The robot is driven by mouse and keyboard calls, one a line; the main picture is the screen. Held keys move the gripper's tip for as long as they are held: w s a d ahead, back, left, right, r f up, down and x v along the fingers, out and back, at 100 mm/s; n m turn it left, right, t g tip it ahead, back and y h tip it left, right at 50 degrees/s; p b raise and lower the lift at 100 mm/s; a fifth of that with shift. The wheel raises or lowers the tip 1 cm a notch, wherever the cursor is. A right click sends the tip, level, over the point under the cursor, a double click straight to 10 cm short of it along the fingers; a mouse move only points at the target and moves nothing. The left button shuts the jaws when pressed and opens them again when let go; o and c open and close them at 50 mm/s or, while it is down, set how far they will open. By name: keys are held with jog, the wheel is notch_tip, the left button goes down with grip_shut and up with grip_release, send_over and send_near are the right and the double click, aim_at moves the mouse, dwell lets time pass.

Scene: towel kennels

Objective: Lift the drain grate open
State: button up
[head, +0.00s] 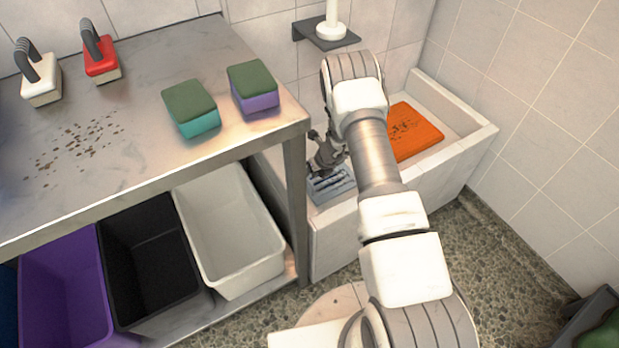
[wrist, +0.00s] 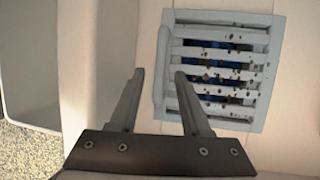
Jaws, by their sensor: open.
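The drain grate (wrist: 220,68) is a grey slatted square with dark specks on its bars, set in a pale surface. A raised grey bar (wrist: 162,72) runs along its left side in the wrist view. Dark blue shows between the slats. In the head view the grate (head: 332,184) is at the near left end of the pale trough, partly hidden by my gripper. My gripper (wrist: 158,74) is open and empty, its two fingertips on either side of the line of the raised bar. I cannot tell whether they touch it. The grate lies flat.
The pale trough (head: 480,139) holds an orange cloth (head: 413,130) with dark marks. A metal table (head: 135,150) stands close on the left, with sponges and brushes on top and bins below, including a white bin (head: 262,262). A wall shelf (head: 315,32) is behind.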

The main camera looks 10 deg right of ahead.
jog(key=shift+w+a+f, duration=0.1)
jog(key=shift+f, duration=0.15)
grip_shut()
dwell(1.4)
